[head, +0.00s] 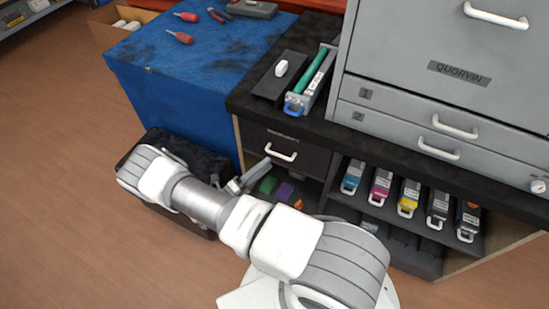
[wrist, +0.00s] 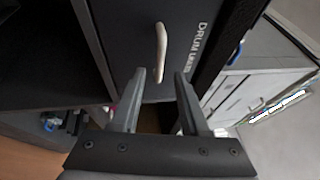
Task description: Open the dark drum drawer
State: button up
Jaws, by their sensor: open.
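The dark drum drawer (head: 310,157) is a dark front with a white bar handle (head: 281,152), set under the black counter. It looks shut. In the wrist view the drawer front (wrist: 128,28) carries a "Drum units" label and the white handle (wrist: 160,50) stands just ahead of the fingertips. My gripper (wrist: 158,72) is open, with one finger on each side of the handle's line. The handle's lower end is near the gap between the tips; I cannot tell whether they touch. In the head view my gripper (head: 257,172) is small, just below and left of the handle.
A blue-covered bench (head: 170,75) stands left of the drawer. Right of it, a shelf holds several toner cartridges (head: 408,198) with white handles. A grey cabinet (head: 440,75) and a green-roller drum unit (head: 312,80) stand on the counter. A black box (head: 190,158) is on the floor behind my arm.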

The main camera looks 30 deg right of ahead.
jog(key=x, duration=0.4)
jog(key=shift+w+d, duration=0.15)
jog(key=shift+d, duration=0.2)
grip_shut()
dwell(1.2)
